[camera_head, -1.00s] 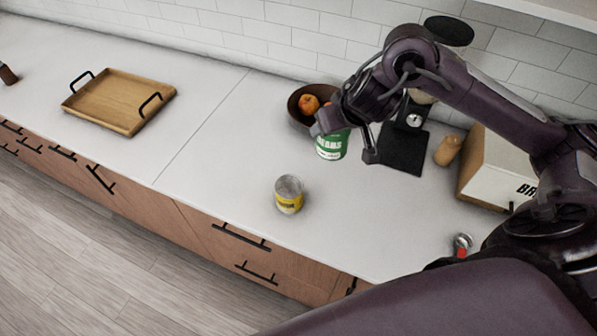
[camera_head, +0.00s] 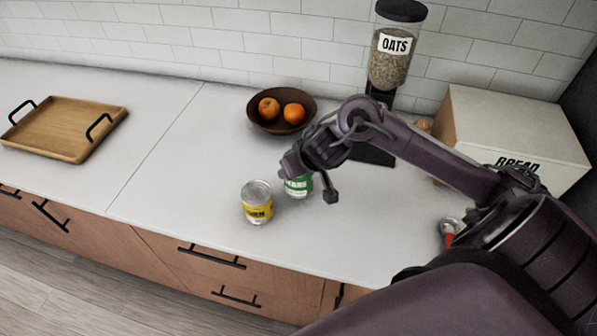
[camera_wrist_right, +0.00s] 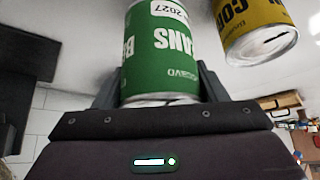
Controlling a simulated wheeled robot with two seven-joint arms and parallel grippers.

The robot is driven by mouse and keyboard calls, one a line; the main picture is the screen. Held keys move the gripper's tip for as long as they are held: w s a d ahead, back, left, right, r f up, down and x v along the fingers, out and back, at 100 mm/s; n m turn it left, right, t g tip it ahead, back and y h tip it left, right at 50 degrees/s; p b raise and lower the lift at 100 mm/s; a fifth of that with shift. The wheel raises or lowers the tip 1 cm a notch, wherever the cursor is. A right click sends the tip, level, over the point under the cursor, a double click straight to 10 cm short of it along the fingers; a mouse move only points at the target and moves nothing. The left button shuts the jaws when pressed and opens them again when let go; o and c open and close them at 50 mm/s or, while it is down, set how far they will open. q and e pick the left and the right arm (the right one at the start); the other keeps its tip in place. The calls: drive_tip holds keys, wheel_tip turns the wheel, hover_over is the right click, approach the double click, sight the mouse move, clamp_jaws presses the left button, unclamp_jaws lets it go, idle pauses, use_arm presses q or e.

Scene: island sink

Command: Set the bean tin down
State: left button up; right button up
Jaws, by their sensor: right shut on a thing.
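The green bean tin (camera_head: 299,188) is held by my right gripper (camera_head: 307,181) just right of the yellow corn tin (camera_head: 257,203), with a small gap between them in the head view. In the right wrist view, the bean tin (camera_wrist_right: 160,52) sits between the two fingers of my right gripper (camera_wrist_right: 160,84), which is shut on it. The corn tin (camera_wrist_right: 254,28) stands to its right there. The bean tin is partly hidden by the gripper in the head view. I cannot tell whether its base touches the counter. My left gripper is out of view.
The white counter (camera_head: 190,190) is clear left of the tins. A brown fruit bowl (camera_head: 258,121) stands behind. An oats dispenser (camera_head: 395,62) and a bread box (camera_head: 510,125) are at the right. A wooden tray (camera_head: 65,130) lies far left.

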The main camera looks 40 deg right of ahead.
drive_tip(key=shift+f+b, duration=0.5)
drive_tip(key=shift+f, duration=1.25)
drive_tip(key=shift+f, duration=0.1)
drive_tip(key=o, duration=0.9)
drive_tip(key=shift+f, duration=0.15)
drive_tip(key=shift+c, duration=0.2)
drive_tip(key=o, duration=0.4)
drive_tip(key=shift+o, duration=0.2)
